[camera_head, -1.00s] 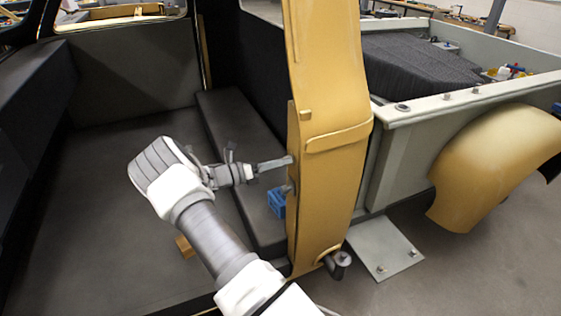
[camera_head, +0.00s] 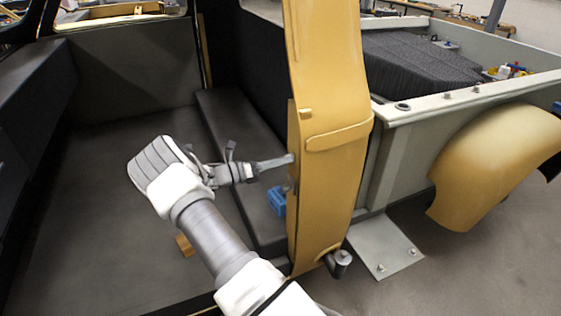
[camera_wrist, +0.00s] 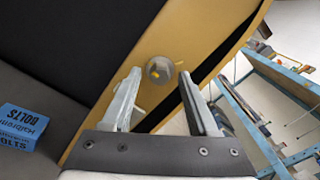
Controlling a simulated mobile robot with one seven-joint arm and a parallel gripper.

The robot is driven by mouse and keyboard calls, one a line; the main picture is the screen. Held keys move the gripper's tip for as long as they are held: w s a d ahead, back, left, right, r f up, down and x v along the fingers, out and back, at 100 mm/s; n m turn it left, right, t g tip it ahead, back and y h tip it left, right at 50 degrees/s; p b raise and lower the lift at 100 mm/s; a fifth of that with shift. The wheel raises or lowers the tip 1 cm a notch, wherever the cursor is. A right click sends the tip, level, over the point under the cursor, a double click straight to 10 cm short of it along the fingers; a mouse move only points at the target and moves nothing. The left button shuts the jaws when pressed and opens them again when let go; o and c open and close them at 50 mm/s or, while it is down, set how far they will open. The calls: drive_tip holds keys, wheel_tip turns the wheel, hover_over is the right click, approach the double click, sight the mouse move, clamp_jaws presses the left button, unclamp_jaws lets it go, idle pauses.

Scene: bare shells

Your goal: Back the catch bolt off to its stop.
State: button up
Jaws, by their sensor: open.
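The catch bolt (camera_wrist: 159,70) shows in the wrist view as a round grey head with a small yellow mark, set in the yellow pillar (camera_wrist: 205,40). My gripper (camera_wrist: 158,78) is open, with one finger on each side of the bolt head in that view. I cannot tell how far the fingertips are from it in depth. In the head view my gripper (camera_head: 290,160) is at the inner edge of the yellow pillar (camera_head: 332,190). The bolt is not clearly visible there.
A blue box marked BOLTS (camera_wrist: 22,128) lies left of my gripper, and beside the pillar in the head view (camera_head: 277,201). A dark bench (camera_head: 240,140) runs behind my gripper. A wooden block (camera_head: 184,245) lies on the floor, which is mostly clear.

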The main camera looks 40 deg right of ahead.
drive_tip(key=b+v, duration=0.3)
drive_tip(key=v, duration=1.4)
drive_tip(key=shift+a, duration=0.2)
drive_tip(key=shift+s, duration=0.1)
drive_tip(key=s+a+r+m+t+y, duration=0.2)
drive_tip(key=s+r+m+y, duration=0.85)
drive_tip(key=s, duration=0.25)
drive_tip(key=s+a+r+m+t+y, duration=0.3)
drive_tip(key=s+a+m+t, duration=0.1)
drive_tip(key=s, duration=0.5)
drive_tip(key=s+a+r+m+t+y, duration=0.3)
drive_tip(key=s+a+m+t+y, duration=0.1)
drive_tip(key=s+a+m, duration=0.3)
drive_tip(key=shift+s+a+r+m, duration=0.3)
drive_tip(key=shift+s+m, duration=0.15)
drive_tip(key=shift+s, duration=0.8)
